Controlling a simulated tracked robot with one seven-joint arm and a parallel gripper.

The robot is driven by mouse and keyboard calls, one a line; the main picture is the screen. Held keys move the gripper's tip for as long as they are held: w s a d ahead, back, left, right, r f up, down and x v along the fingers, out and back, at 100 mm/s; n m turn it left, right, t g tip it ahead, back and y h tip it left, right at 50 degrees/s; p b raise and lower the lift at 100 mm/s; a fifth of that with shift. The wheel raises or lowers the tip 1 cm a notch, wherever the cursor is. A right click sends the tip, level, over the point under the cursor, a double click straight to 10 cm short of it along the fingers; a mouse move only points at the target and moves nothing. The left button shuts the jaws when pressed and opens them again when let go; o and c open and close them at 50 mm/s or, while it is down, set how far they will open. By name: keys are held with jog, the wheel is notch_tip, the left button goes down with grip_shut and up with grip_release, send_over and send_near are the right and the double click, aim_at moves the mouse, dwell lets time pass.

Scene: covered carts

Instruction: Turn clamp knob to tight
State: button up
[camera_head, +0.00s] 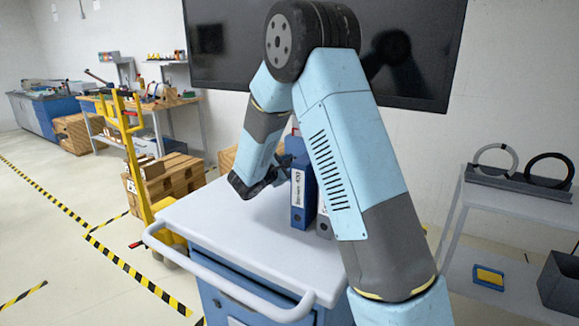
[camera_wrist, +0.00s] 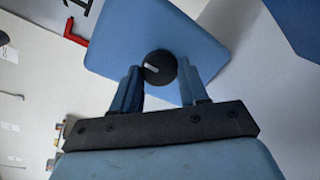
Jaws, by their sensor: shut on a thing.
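The clamp knob (camera_wrist: 160,67) is round and black with a pale pointer mark, seen in the wrist view on the face of a blue body (camera_wrist: 205,50). My gripper (camera_head: 279,171) has its two blue fingers on either side of the knob and is shut on it. The pale mark lies slanted, near level in that view. In the head view my gripper is low over the white cart top (camera_head: 225,215), close to the left side of an upright blue binder-like box (camera_head: 302,190) with a white label. The knob cannot be made out there.
A grey upright piece (camera_head: 324,222) stands beside the blue box, partly behind my arm. The cart has a white rail (camera_head: 225,283) along its front. A yellow upright frame (camera_head: 135,165) stands left. A shelf (camera_head: 510,203) with two rings stands right. The cart top's left part is clear.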

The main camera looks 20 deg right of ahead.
jog(key=shift+f, duration=0.15)
jog(key=o, duration=1.1)
jog(key=shift+c, duration=0.2)
jog(key=shift+s, duration=0.1)
jog(key=v, duration=1.3)
jog(key=shift+s+a, duration=0.15)
jog(key=shift+a, duration=0.15)
